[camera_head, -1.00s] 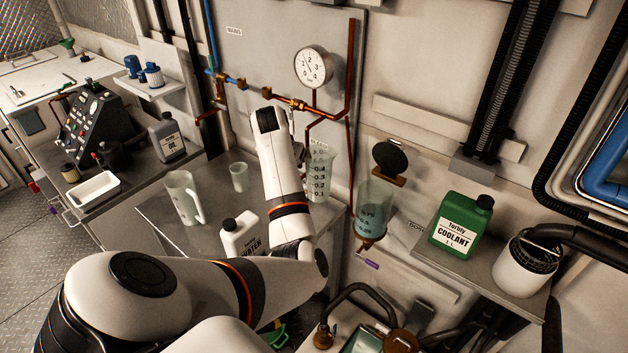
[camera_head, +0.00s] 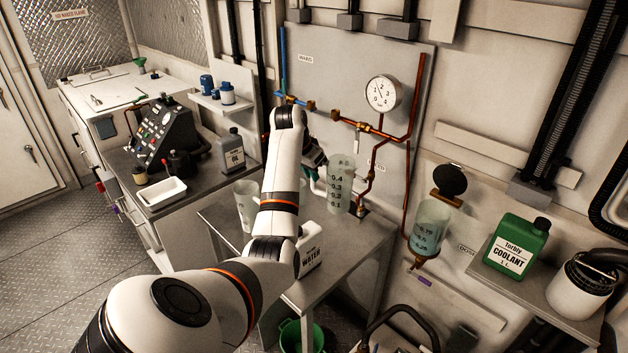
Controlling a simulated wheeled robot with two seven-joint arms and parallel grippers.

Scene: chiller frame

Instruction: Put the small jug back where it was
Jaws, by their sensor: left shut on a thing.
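The small jug (camera_head: 340,186) is a clear graduated jug with marks up to 0.4. It is upright at the back of the steel bench (camera_head: 372,240), in front of the copper pipes. My left gripper (camera_head: 316,168) reaches in from the left and is shut on the jug's handle side. My forearm partly hides the grip. I cannot tell whether the jug's base touches the bench or hangs just above it. My right gripper is not in view.
A clear larger jug (camera_head: 246,205) stands on the bench left of my arm. A white water bottle (camera_head: 309,250) stands near the front, partly behind my arm. A pressure gauge (camera_head: 383,92) and copper pipes are behind. A wall-mounted measuring vessel (camera_head: 430,225) is to the right.

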